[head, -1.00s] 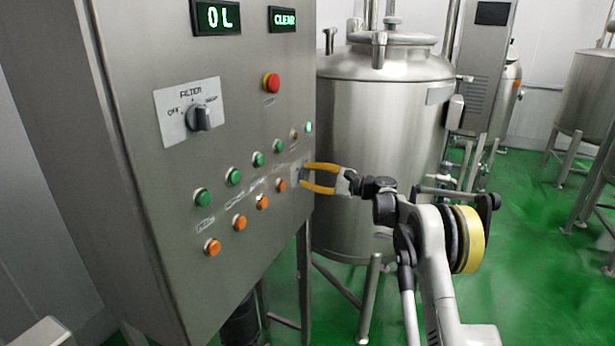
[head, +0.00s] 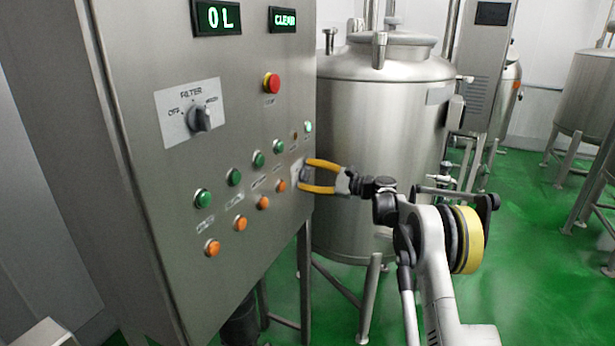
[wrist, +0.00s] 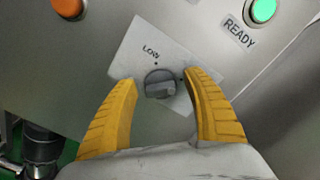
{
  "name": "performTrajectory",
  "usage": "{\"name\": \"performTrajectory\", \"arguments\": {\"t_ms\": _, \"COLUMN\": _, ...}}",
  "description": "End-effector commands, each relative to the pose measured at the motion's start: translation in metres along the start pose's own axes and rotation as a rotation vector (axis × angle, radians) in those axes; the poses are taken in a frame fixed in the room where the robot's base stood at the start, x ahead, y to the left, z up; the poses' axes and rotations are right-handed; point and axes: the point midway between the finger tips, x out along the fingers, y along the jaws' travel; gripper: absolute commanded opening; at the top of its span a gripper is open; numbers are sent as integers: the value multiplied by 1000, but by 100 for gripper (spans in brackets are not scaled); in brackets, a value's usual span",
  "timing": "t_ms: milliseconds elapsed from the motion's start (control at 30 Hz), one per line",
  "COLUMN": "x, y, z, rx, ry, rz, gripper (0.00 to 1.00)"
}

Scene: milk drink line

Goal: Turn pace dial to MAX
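The pace dial (wrist: 160,83) is a small round grey knob on a white plate (wrist: 136,52) marked LOW, seen in the wrist view. The MAX mark does not show; my right finger covers part of the plate. My gripper (wrist: 161,82), with two yellow fingers, is open, with the dial between its fingertips and a gap visible on each side. In the head view my gripper (head: 306,174) is at the right edge of the panel, and its fingertips partly cover the dial's plate (head: 295,172).
The steel control panel (head: 130,120) carries a FILTER switch (head: 199,118), a red button (head: 271,82) and rows of green and orange buttons. A green READY light (wrist: 262,9) and an orange button (wrist: 68,7) are close to my fingers. A steel tank (head: 380,130) stands behind my gripper.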

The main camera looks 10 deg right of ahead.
Motion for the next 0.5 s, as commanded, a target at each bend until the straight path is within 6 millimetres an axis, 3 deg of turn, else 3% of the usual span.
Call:
{"name": "performTrajectory", "arguments": {"t_ms": 333, "x": -5, "y": 0, "z": -1, "rx": -1, "ry": 1, "rz": 0, "gripper": 58}}
{"name": "performTrajectory", "arguments": {"t_ms": 500, "x": -32, "y": 0, "z": -1, "rx": -1, "ry": 3, "rz": -1, "gripper": 58}}
